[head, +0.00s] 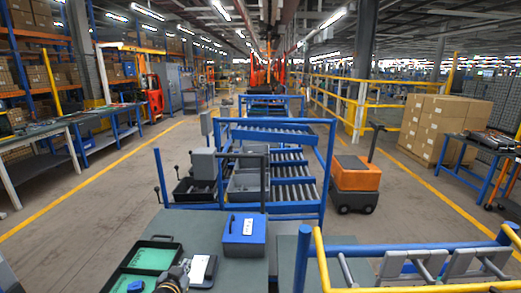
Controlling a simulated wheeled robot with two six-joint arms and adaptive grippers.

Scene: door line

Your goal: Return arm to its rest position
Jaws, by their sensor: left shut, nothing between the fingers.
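My left gripper (174,277) shows at the bottom edge of the head view, dark and partly cut off by the frame. It is shut, with nothing seen held in it. It is between a dark tray with a green inside (150,258) and a white-and-dark handheld device (202,268) on the grey-green table top (195,222). I cannot tell whether it touches either one. My right gripper is not in view.
A blue box (244,234) stands on the table, right of the device. Behind it is a blue-framed roller rack (290,165) with grey bins. An orange-and-black cart (356,178) stands to its right. Yellow and blue rails (410,255) bound the lower right.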

